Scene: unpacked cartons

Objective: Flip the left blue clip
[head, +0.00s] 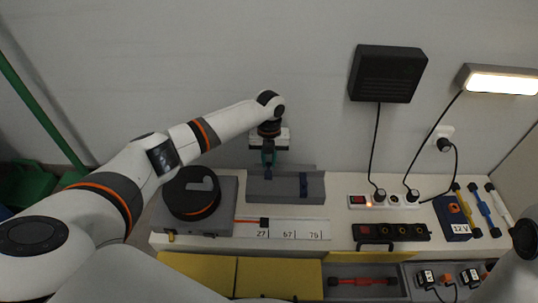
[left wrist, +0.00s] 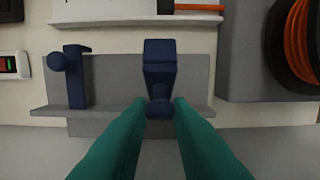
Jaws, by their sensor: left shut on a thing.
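A grey bracket (head: 285,189) on the white worktop carries two dark blue clips. My left gripper (head: 268,161) reaches down from above to the left blue clip (head: 268,174). In the left wrist view, which is turned round, this clip (left wrist: 160,65) is in the middle. My green left fingers (left wrist: 160,104) are shut on its rounded end, one on each side. The clip's exact angle is hard to tell. The right blue clip (head: 303,184) stands apart from the fingers; it also shows in the left wrist view (left wrist: 76,78). My right gripper is out of view.
A black and orange reel (head: 192,194) on a grey box stands left of the bracket. A slider scale (head: 290,229) lies in front. A white power strip (head: 383,201) with plugs is to the right. The wall is close behind.

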